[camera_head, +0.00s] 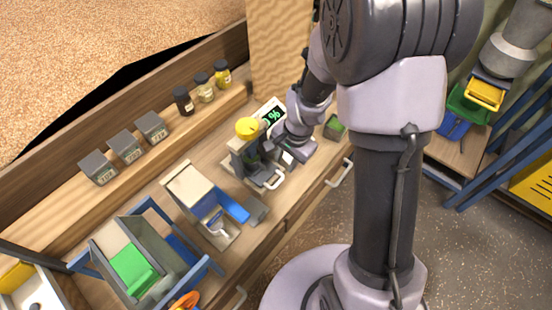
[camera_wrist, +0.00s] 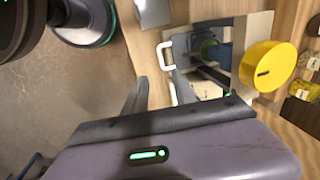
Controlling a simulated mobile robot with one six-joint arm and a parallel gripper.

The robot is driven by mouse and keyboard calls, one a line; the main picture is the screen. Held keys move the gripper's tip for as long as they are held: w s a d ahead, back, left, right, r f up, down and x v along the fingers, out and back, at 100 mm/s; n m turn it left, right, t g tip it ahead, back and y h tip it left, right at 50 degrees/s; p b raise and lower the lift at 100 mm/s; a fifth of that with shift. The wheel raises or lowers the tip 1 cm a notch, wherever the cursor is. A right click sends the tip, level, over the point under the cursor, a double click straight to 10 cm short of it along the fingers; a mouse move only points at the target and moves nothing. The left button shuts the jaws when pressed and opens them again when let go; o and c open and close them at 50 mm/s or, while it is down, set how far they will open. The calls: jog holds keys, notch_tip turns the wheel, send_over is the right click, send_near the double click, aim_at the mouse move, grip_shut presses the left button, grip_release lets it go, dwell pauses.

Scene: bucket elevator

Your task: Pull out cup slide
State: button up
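A small bench device with a yellow round knob (camera_head: 248,128) stands on the wooden bench; the yellow knob (camera_wrist: 268,66) also shows in the wrist view. A white U-shaped handle (camera_head: 274,181) sticks out from its front, and this handle (camera_wrist: 161,55) lies just beyond my fingers in the wrist view. A second white piece (camera_wrist: 173,94) shows beside my right finger, partly hidden by it. My gripper (camera_wrist: 160,90) is open, its two dark fingers apart, close to the device's front. I cannot tell whether a finger touches the white piece. The cup slide itself is mostly hidden.
A display with green digits (camera_head: 272,115) stands behind the device. Grey weights (camera_head: 125,146) and small jars (camera_head: 204,88) line the back ledge. A blue-handled device (camera_head: 205,200) and a grey bin (camera_head: 172,262) stand to the left. A drawer handle (camera_head: 340,173) projects from the bench front.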

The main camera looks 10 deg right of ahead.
aim_at(277, 184)
jog(key=f+b, duration=0.2)
jog(key=f, duration=0.3)
jog(key=w+a+f+b, duration=0.1)
jog(key=f+b, duration=0.1)
jog(key=f, duration=0.3)
jog(key=w+f+b, duration=0.1)
jog(key=f+b, duration=0.1)
jog(key=f, duration=0.3)
jog(key=shift+a, duration=0.3)
jog(key=shift+r, duration=0.1)
grip_shut()
